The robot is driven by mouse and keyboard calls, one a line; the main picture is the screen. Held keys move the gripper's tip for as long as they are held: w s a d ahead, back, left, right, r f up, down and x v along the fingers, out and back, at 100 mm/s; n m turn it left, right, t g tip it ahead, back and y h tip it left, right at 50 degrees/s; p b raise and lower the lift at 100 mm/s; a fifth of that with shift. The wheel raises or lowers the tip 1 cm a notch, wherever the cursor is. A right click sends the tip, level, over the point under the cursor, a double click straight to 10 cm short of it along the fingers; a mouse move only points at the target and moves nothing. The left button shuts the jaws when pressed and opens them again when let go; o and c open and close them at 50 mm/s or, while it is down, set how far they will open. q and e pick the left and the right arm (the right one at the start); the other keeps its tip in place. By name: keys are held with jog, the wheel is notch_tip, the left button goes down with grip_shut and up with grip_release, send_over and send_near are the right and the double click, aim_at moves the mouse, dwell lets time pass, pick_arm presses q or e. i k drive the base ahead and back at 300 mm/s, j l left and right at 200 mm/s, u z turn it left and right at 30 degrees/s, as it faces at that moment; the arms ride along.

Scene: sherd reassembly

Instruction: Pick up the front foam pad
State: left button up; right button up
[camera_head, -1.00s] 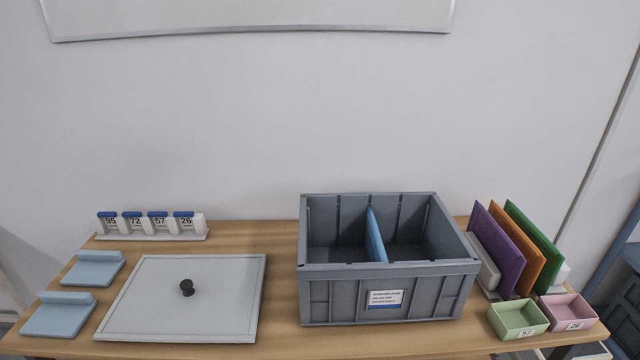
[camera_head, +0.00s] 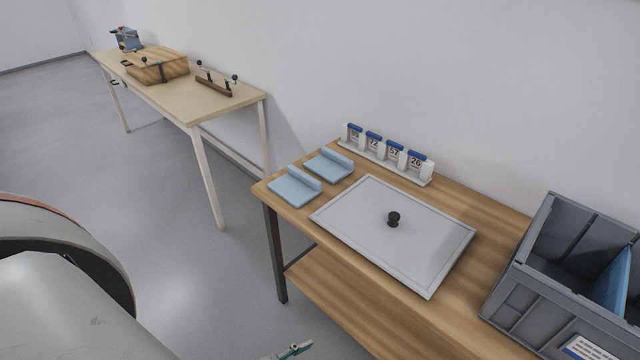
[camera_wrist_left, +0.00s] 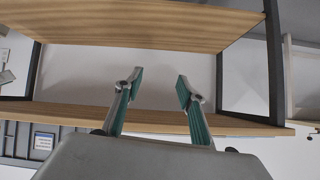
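Two light-blue foam pads, each with a raised strip along one edge, lie at the left end of the wooden table. The front foam pad (camera_head: 293,190) is nearer the front edge; the back foam pad (camera_head: 326,168) lies just behind it. My left gripper (camera_wrist_left: 160,84) is open and empty in the left wrist view, facing the table's side. Only a teal fingertip of it shows at the bottom of the head view, below and in front of the tabletop, well apart from the pads. My right gripper is out of view.
A grey panel with a black knob (camera_head: 350,226) lies right of the pads. A rack of numbered tags (camera_head: 385,155) stands behind. A grey crate (camera_head: 520,290) is at right. A lower shelf (camera_head: 345,310) is under the tabletop. Another table (camera_head: 215,103) stands at back left.

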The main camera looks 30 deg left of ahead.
aim_at(296, 187)
jog(key=j+z, duration=0.15)
jog(key=z, duration=0.25)
jog(key=j+z, duration=0.15)
jog(key=z, duration=0.25)
jog(key=k+j+z, duration=0.1)
jog(key=j+z, duration=0.15)
jog(key=j, duration=0.2)
jog(key=k+j+z, duration=0.1)
jog(key=j+z, duration=0.15)
jog(key=j, duration=0.25)
jog(key=k+j, duration=0.1)
jog(key=j, duration=0.2)
jog(key=k+j+z, duration=0.15)
jog(key=j, duration=0.45)
jog(key=k+z, duration=0.05)
